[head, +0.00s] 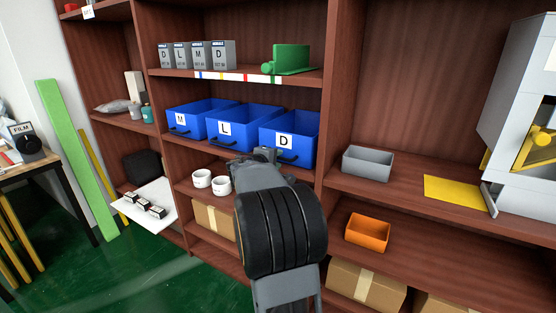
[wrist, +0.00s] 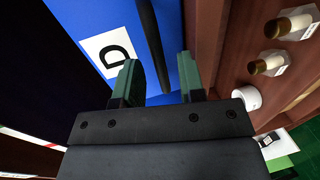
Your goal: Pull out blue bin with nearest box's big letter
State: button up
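Three blue bins stand in a row on the middle shelf: the M bin (head: 190,110), the L bin (head: 240,115) and the D bin (head: 305,122). On the shelf above are grey boxes lettered, left to right, D (head: 165,57), L (head: 181,57), M (head: 199,56) and D (head: 222,55); the rightmost looks nearest. My gripper (head: 266,155) is just in front of the D bin. In the wrist view, its fingers (wrist: 160,75) are open toward the D label (wrist: 113,55), with the black handle (wrist: 151,40) between their lines. No contact is clear.
A green object (head: 290,60) sits right of the boxes. White cups (head: 202,178) stand below the bins. A brown upright divides these shelves from a grey tray (head: 368,162), a yellow sheet (head: 458,193) and an orange bin (head: 367,233) at right.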

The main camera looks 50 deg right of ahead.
jog(key=shift+x, duration=1)
grip_shut()
